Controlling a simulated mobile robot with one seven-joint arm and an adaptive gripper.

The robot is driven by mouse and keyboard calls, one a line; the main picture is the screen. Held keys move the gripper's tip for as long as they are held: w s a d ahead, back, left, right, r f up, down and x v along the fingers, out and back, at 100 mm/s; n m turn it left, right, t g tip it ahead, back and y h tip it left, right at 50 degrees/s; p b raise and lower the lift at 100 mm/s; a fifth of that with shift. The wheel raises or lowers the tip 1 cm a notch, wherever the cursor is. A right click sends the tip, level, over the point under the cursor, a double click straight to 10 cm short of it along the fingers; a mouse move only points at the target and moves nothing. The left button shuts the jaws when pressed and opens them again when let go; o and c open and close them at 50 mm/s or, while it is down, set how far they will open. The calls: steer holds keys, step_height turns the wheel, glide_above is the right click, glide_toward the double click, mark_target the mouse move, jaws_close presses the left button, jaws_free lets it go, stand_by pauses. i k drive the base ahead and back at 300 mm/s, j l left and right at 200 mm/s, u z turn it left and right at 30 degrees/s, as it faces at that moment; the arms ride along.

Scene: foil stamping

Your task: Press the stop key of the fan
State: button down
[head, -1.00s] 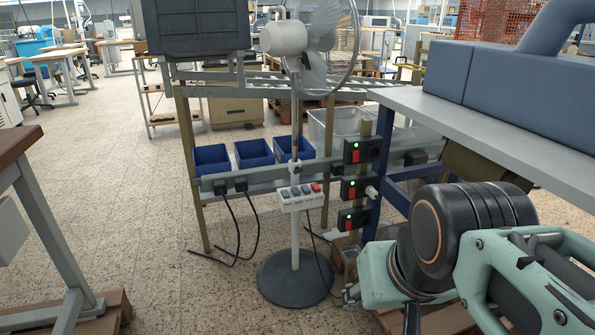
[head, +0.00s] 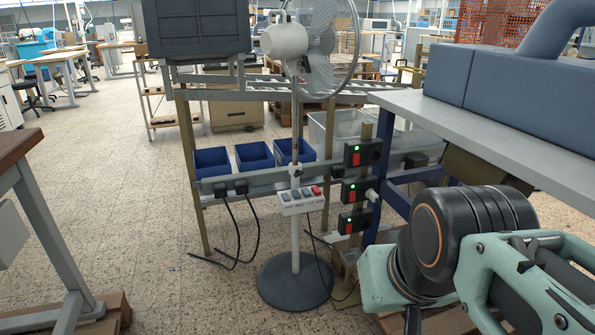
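A white pedestal fan (head: 285,41) stands on a round dark base (head: 295,281) in the middle of the head view. A white key box (head: 301,201) sits on its pole, with several grey keys and one red key (head: 316,190) at its right end. Lettering on the keys is too small to read. My arm fills the lower right, in front and to the right of the fan. My gripper is mostly out of frame; its fingers do not show, and nothing of mine touches the key box.
Behind the fan, a rail holds several blue bins (head: 254,156). Right of the key box, three black switch boxes (head: 354,190) with green lights and red switches are on a post. A grey bench (head: 500,120) stands at right, a brown-topped table (head: 20,150) at left. Floor left of the fan is clear.

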mark_target(317, 191)
steer(key=i+j+z, duration=0.1)
steer(key=i+j, duration=0.15)
steer(key=i+j+z, duration=0.1)
steer(key=i+j, duration=0.2)
steer(key=i+j+z, duration=0.25)
steer(key=i+j, duration=0.25)
steer(key=j, duration=0.15)
steer(key=i+j+z, duration=0.1)
steer(key=i+j, duration=0.15)
steer(key=j, duration=0.15)
steer(key=i+j+z, duration=0.1)
steer(key=j, duration=0.25)
steer(key=i+j+z, duration=0.15)
steer(key=i+j, duration=0.15)
steer(key=i+j+z, duration=0.1)
steer(key=j, duration=0.45)
steer(key=i, duration=0.1)
